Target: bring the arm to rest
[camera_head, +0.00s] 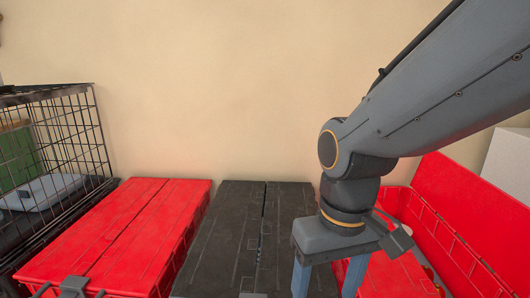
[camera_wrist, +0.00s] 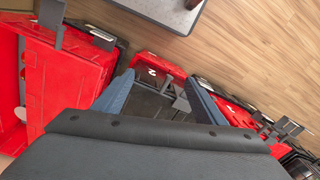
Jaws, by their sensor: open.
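My gripper (camera_head: 329,277) hangs at the end of my arm, pointing down, at the right of the head view. Its two blue fingers are apart with nothing seen between them. In the head view it is in front of the gap between the closed black tote (camera_head: 236,235) and the open red tote (camera_head: 466,210). In the wrist view my gripper (camera_wrist: 160,92) shows its two fingers spread wide, with dark and red tote parts beyond them. The fingertips' height above the totes is hard to tell.
A closed red tote (camera_head: 125,230) stands left of the black one. A black wire crate (camera_head: 65,140) is at the far left. The open red tote's lid stands up at the right. A beige wall is behind. Wooden floor (camera_wrist: 265,50) shows in the wrist view.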

